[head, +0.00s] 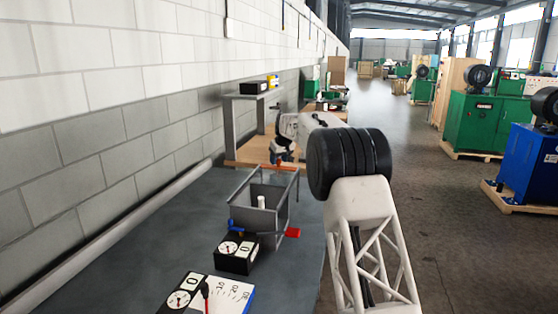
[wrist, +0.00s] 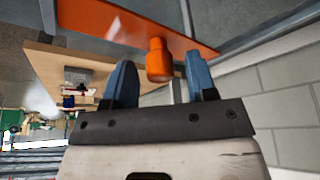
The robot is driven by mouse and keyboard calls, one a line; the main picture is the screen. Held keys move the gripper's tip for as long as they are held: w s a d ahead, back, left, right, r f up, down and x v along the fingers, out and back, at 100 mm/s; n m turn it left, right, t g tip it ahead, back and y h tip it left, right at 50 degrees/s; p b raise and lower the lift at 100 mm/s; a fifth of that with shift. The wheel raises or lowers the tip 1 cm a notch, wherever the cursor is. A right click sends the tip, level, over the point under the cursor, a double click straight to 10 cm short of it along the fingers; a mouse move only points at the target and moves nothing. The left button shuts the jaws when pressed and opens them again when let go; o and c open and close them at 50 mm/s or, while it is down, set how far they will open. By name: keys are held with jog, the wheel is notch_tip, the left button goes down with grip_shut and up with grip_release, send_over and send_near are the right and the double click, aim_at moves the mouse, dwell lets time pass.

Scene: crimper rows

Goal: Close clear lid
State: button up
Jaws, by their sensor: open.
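A grey-framed open box (head: 258,222) stands on the dark table in the head view, with a white upright piece (head: 262,202) inside. An orange bar (head: 288,169) shows above its far end, at my gripper (head: 281,157). In the wrist view it is a long orange strip (wrist: 115,22) with a round orange knob (wrist: 159,60). The blue fingers of my gripper (wrist: 163,78) are open, one on each side of the knob, with gaps showing. I cannot make out the clear pane of the lid itself.
A blue fitting (head: 236,226) and a red handle (head: 292,233) are on the box's near end. A black gauge block (head: 238,256) and a dial with a scale plate (head: 215,296) are nearer. A block wall (head: 110,140) borders the left.

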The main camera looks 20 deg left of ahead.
jog(key=shift+c, duration=0.2)
grip_shut()
jog(key=shift+s, duration=0.1)
send_near(265, 183)
jog(key=w+f, duration=0.1)
jog(key=w+a+f, duration=0.1)
jog(key=f, duration=0.1)
jog(key=w+f, duration=0.1)
jog(key=shift+a+f, duration=0.2)
jog(key=shift+f, duration=0.1)
jog(key=shift+s, duration=0.9)
jog(key=shift+s+f, duration=0.1)
jog(key=shift+o, duration=0.2)
grip_release()
